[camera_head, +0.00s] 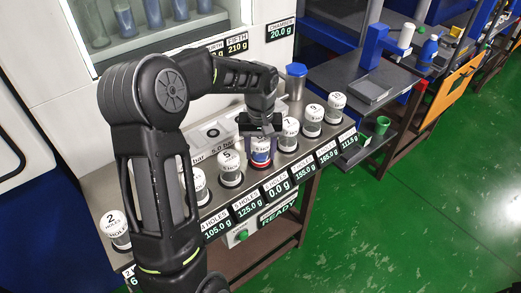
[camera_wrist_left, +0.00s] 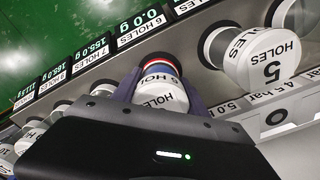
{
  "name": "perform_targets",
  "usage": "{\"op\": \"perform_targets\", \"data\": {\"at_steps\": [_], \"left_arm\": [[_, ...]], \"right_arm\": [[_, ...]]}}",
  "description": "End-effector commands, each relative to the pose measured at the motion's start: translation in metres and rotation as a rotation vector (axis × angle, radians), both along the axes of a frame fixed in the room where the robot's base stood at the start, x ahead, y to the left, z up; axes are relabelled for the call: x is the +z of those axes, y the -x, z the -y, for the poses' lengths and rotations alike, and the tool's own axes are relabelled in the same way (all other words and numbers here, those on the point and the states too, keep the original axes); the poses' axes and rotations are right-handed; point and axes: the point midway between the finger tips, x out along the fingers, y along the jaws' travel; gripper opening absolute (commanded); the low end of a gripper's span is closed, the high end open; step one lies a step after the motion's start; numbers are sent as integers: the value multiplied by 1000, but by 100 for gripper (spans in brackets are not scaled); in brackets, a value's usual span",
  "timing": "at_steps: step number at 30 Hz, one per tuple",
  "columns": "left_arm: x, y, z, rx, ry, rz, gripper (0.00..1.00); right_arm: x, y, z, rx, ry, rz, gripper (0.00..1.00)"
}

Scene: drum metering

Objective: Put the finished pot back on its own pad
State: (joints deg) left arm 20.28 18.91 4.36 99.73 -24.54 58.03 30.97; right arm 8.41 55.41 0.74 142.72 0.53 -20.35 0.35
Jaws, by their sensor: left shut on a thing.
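My left gripper (camera_head: 262,136) reaches down to the bench row and is shut on a white-capped pot (camera_head: 261,158) with a red and blue band. The wrist view shows the pot's white lid (camera_wrist_left: 160,95), marked HOLES, between the two fingers. The pot is in the gap between the 5 HOLES pot (camera_head: 230,166) and another capped pot (camera_head: 289,133). The display (camera_head: 279,189) in front of this gap reads 0.0 g. The pad under the pot is hidden, and I cannot tell if the pot touches it. My right gripper is not in view.
Several white-capped pots stand close in the row on both sides, including the 2 HOLES pot (camera_head: 115,226). A machine panel (camera_head: 210,132) is behind the row. Green floor is open in front.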

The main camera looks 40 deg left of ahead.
Motion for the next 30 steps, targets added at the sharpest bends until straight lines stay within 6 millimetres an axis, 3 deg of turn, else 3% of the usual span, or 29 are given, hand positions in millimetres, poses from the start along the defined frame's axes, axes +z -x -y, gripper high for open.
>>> {"op": "perform_targets", "data": {"at_steps": [3,4,11,23,30], "left_arm": [[-4,0,0,0,-1,1,0],[-3,0,0,0,0,0,53],[-3,0,0,0,0,0,72],[3,0,0,0,-1,1,73],[37,-1,0,-1,-2,5,73]], "right_arm": [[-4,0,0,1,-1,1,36],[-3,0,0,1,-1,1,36],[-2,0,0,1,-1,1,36],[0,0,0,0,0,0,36],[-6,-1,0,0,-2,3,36]]}}
